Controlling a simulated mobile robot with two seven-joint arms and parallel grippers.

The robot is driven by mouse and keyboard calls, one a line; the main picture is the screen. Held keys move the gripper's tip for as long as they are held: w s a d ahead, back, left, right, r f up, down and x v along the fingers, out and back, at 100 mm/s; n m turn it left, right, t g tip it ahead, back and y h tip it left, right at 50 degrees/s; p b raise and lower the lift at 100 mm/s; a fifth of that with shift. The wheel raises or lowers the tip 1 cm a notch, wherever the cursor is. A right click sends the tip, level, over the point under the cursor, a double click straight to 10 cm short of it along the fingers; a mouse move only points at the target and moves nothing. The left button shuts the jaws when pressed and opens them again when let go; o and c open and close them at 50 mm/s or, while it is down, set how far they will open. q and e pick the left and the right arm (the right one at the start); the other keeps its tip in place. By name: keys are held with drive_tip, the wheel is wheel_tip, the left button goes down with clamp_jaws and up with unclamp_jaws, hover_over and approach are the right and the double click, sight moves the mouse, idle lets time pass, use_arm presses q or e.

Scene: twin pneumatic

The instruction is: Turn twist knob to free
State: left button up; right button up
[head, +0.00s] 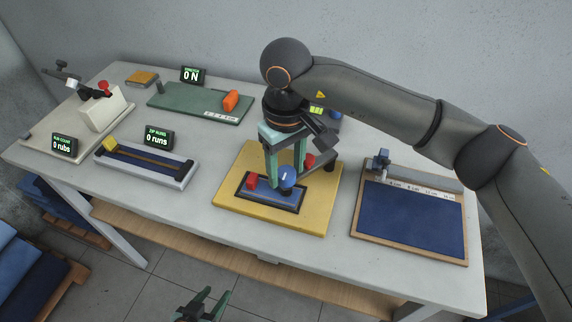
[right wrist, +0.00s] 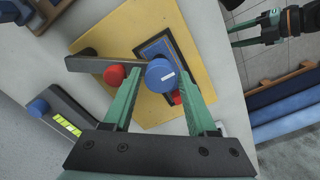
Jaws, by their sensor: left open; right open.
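A round blue knob (head: 287,180) with a white mark stands on the yellow board (head: 228,215). In the right wrist view the blue knob (right wrist: 160,75) lies between the tips of my right gripper (right wrist: 161,72), one finger on each side. The right gripper (head: 285,178) is open and points down over the board; I cannot tell whether its fingers touch the knob. Two red buttons (head: 251,182) (head: 309,160) sit near the knob, on opposite sides. My left gripper (head: 204,304) is open and empty, low in front of the table. It also shows in the right wrist view (right wrist: 233,35).
A dark bar (right wrist: 95,64) lies beside the knob. A blue-topped board (head: 410,220) is to the right; a blue tray (head: 145,165) and green mat (head: 190,104) are left. Behind the right gripper is a blue button (head: 336,115) by a lit display (head: 316,109).

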clamp_jaws()
idle(0.4)
